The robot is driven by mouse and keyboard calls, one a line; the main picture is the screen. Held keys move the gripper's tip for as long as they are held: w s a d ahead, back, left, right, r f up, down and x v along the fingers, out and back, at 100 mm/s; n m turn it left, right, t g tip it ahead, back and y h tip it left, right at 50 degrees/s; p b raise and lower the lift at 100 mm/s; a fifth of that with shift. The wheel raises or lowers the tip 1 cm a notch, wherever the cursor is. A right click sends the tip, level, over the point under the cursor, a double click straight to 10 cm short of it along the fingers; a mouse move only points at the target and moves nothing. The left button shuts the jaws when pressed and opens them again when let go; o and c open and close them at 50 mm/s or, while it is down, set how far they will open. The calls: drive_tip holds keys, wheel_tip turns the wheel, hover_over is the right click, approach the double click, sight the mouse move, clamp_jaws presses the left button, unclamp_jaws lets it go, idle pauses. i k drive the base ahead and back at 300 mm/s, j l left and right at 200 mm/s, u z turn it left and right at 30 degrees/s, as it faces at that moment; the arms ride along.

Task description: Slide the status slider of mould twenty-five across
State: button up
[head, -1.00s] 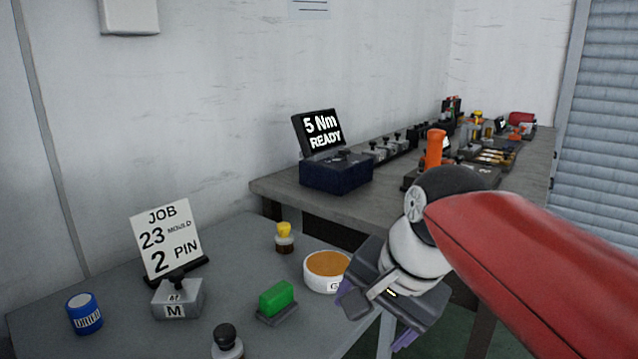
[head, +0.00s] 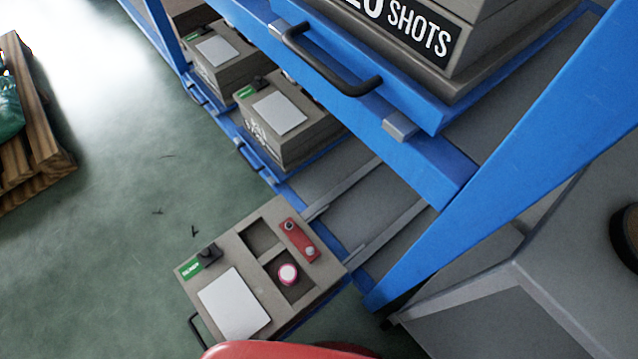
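A grey mould (head: 218,233) sits on a pulled-out drawer at bottom centre in the head view. A small black slider (head: 208,254) stands at its left corner, beside a green label (head: 191,268) whose text is too small to read surely. Two more moulds (head: 285,142) (head: 222,63) stand on the rack behind, each with a black piece and a green label at its left corner. No number shows clearly, so I cannot tell which mould is twenty-five. My gripper is not in view; only part of my red arm shows at the bottom edge.
The pulled-out mould carries a white sheet (head: 233,304), a red part (head: 299,241) and a pink-and-white round piece (head: 288,274). The blue rack (head: 520,170) and an upper drawer with a black handle (head: 330,72) overhang at right. Green floor (head: 130,215) is open at left.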

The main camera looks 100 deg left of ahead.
sight(210, 254)
drive_tip(key=u, duration=1.65)
drive_tip(key=k+u, duration=0.1)
drive_tip(key=u, duration=2.15)
drive_tip(key=j+u, duration=0.1)
drive_tip(key=u, duration=0.45)
drive_tip(key=z, duration=0.15)
drive_tip(key=k, duration=0.05)
